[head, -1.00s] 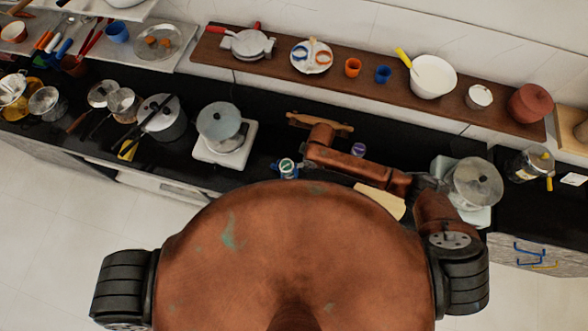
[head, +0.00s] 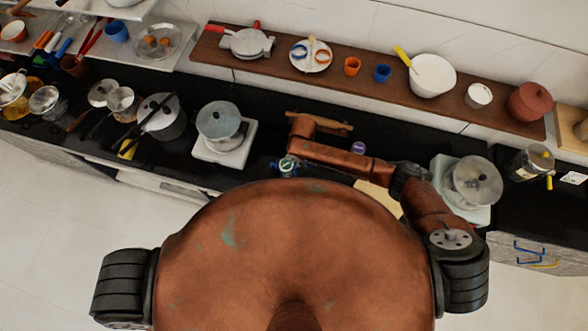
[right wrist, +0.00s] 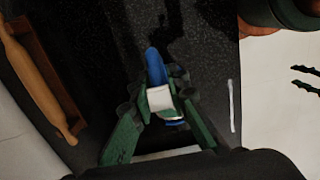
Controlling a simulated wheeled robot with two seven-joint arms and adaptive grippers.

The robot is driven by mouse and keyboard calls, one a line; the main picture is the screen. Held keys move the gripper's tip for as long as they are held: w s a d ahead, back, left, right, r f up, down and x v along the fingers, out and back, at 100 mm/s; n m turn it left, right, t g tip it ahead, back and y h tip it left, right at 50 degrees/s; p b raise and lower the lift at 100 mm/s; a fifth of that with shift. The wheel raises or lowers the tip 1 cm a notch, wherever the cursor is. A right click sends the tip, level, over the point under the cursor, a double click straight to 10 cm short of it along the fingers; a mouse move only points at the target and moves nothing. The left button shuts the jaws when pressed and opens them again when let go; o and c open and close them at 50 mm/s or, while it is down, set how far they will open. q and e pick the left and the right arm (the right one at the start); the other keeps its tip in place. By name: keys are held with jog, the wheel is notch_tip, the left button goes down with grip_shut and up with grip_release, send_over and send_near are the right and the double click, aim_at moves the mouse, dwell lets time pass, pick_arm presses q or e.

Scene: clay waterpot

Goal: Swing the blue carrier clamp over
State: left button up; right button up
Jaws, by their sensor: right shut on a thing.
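In the right wrist view, my right gripper (right wrist: 160,102) is shut on a small blue and white piece, which looks like the blue carrier clamp (right wrist: 154,66). Its blue end sticks out beyond the green fingers, and a bit of blue shows below the white part. In the head view, my right arm reaches left across the counter, and a small round green and white shape (head: 287,166) shows below its wrist. The carrier's body is not clear in either view. My left gripper is out of view.
A rolling pin (head: 320,121) lies just behind my right wrist. A pot (head: 220,124) stands on a white stove to the left, and another pot (head: 472,182) to the right. A purple-topped item (head: 358,148) is close to my forearm. A brown shelf (head: 400,90) runs behind.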

jog(key=shift+w+a+r+h, duration=0.15)
jog(key=shift+a+r+h, duration=0.1)
jog(key=shift+a+h, duration=0.3)
jog(key=shift+d, duration=0.1)
jog(key=shift+w+a+r+g+h, duration=0.15)
jog(key=shift+a+g+h, duration=0.15)
jog(key=shift+a+h, duration=0.2)
